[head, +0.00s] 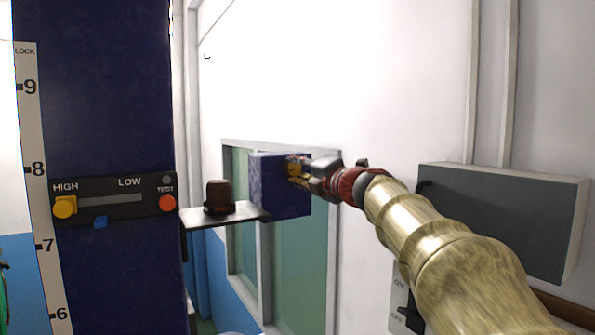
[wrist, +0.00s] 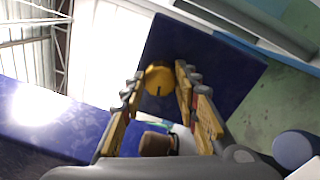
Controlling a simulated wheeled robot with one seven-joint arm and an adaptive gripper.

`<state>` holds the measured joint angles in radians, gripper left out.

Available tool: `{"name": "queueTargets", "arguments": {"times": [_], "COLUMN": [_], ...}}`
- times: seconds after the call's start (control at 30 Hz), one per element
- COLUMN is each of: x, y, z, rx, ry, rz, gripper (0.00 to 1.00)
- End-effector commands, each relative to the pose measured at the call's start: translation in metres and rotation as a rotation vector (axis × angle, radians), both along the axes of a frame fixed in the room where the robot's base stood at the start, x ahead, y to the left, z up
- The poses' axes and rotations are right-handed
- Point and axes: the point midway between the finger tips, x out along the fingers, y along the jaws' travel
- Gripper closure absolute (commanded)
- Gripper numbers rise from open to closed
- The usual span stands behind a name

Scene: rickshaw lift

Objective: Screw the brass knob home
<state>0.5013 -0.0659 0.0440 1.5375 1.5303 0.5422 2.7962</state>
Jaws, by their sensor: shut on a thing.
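The brass knob (wrist: 160,79) is round and yellow with a dark mark on its face. It sits on the front of a dark blue box (head: 280,200), which also fills the middle of the wrist view (wrist: 215,75). My gripper (wrist: 160,84) has one finger on each side of the knob and is shut on it. In the head view my gripper (head: 300,171) reaches the box's upper right part from the right, and its fingers mostly hide the knob. How deep the knob is seated cannot be seen.
A small shelf (head: 235,214) left of the box bears a brown cylinder (head: 218,194). A dark blue column (head: 95,120) with a HIGH/LOW slider panel (head: 120,199) stands at left. A grey wall box (head: 505,215) is right, near my arm. A green-paned window frame (head: 333,240) lies behind.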

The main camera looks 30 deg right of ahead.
Motion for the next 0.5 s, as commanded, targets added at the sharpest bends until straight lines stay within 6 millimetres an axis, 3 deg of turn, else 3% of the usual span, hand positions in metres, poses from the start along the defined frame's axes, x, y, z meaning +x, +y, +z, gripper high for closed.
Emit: {"name": "queueTargets", "arguments": {"times": [0.5], "x": [0.002], "y": [-0.0004], "z": [-0.0068], "rx": [0.226], "ry": [0.016], "rz": [0.001], "gripper": [0.95]}}
